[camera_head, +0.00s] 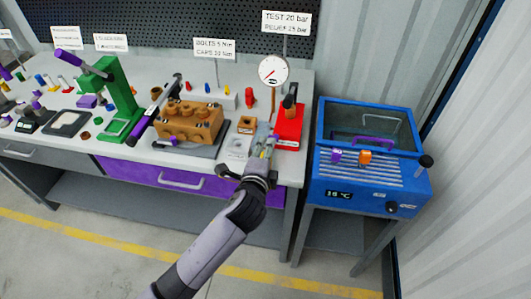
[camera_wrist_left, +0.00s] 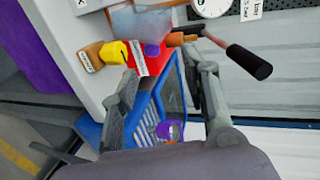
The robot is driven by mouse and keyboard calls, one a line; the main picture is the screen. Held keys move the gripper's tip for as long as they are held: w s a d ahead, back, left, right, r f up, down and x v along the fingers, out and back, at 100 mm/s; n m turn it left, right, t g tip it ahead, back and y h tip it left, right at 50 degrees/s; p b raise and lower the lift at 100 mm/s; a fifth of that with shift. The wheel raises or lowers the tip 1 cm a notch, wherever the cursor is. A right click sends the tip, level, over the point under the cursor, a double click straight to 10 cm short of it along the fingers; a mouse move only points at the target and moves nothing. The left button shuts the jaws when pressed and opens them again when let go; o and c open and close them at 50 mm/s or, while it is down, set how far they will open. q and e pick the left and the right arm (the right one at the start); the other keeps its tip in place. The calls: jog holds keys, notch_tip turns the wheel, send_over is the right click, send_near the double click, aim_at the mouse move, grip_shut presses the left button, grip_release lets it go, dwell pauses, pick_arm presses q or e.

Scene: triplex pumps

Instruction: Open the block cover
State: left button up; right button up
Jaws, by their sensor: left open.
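A clear, tilted panel that looks like the block cover (camera_wrist_left: 138,20) shows in the left wrist view beside the red test stand (camera_wrist_left: 157,64). A yellow block (camera_wrist_left: 115,52) and a purple knob (camera_wrist_left: 152,50) sit close to it. In the head view the red test stand (camera_head: 289,134) is at the bench's right end, and my gripper and small parts partly hide the panel. My left gripper (camera_head: 262,158) is over the bench's front edge, just left of the stand. Its fingers (camera_wrist_left: 166,98) are apart with nothing held between them. My right gripper is not in view.
A brown pump block (camera_head: 190,122) sits on a grey plate to the left, with a green press (camera_head: 118,100) beyond. A gauge (camera_head: 273,70) and a black-handled lever (camera_wrist_left: 248,61) rise by the stand. A blue bath (camera_head: 365,172) stands right of the bench.

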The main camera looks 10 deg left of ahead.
pick_arm(q)
jog(key=shift+f, duration=0.25)
jog(key=shift+c, duration=0.6)
jog(key=f+m+h+b, duration=0.1)
jog(key=s+f+m+t+h+b, duration=0.1)
jog(key=m, duration=0.1)
jog(key=s+f+m+h+b, duration=0.1)
jog(key=f+m+h+b, duration=0.1)
jog(key=shift+d, duration=0.4)
jog(key=c, duration=0.5)
jog(key=shift+s+d+f+m+t+h, duration=0.2)
jog(key=shift+s+m+t+h, duration=0.1)
jog(key=shift+m+h, duration=0.25)
jog(key=shift+c, duration=1.5)
jog(key=shift+w+d+r+h, duration=0.15)
jog(key=shift+w+d+h, duration=0.05)
jog(key=shift+w+h, duration=0.1)
grip_shut()
jog(key=p+x, duration=0.1)
jog(key=x, duration=0.8)
jog(key=a+p, duration=0.2)
jog(key=a, duration=0.1)
jog(key=shift+w+a+r, duration=0.1)
jog(key=shift+r, duration=0.25)
jog(key=shift+a, duration=0.4)
